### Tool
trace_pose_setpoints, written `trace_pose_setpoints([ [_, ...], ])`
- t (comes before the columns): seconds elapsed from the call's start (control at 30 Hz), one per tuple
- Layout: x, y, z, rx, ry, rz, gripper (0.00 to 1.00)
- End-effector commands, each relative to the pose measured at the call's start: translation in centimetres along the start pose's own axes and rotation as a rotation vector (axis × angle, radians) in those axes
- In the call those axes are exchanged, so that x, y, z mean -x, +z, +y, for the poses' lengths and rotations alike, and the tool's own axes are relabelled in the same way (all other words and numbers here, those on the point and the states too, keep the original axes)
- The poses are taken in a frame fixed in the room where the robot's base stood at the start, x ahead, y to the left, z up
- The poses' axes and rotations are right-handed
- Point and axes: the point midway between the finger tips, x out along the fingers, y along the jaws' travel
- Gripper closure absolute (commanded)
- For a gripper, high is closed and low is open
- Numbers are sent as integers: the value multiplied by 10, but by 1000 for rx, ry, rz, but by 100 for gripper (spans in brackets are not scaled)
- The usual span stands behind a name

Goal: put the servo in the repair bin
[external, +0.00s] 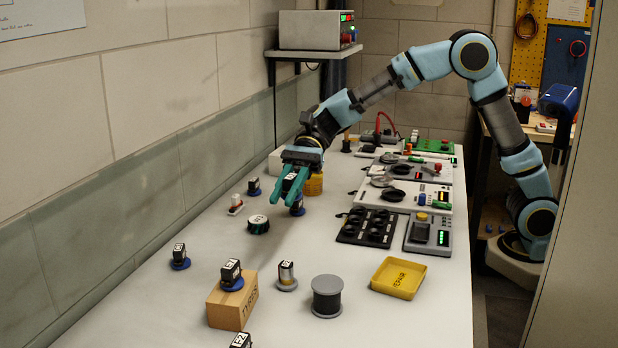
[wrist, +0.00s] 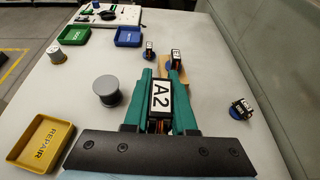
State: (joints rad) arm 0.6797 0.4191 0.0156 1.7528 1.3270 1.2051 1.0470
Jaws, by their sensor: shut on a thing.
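My gripper (external: 292,186) is shut on a dark servo labelled A2 (wrist: 160,97), held between its two green fingers. In the wrist view the servo sits between the fingertips (wrist: 161,92) with its label facing the camera. In the external view the servo (external: 289,178) is partly hidden by the fingers, with a blue round piece just below; whether it touches the bench is unclear. The yellow repair bin (external: 395,293) lies at the front right of the bench, well apart from my gripper, and looks empty. It also shows at the lower left of the wrist view (wrist: 30,165).
A grey spool (external: 326,296) stands left of the bin. A cardboard box (external: 232,305) carries another servo (external: 231,272). Instruments and a black tray (external: 367,227) line the right side.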

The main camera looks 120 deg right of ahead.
Motion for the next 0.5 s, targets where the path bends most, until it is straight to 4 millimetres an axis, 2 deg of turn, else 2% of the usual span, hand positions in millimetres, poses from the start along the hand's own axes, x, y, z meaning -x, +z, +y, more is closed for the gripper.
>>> trace_pose_setpoints([
  [0.03,2,-6,18,7,2,0,100],
  [0.27,17,-12,98,15,23,0,100],
  [0.4,23,-22,148,20,36,0,100],
  [0.5,26,-31,178,21,43,0,100],
])
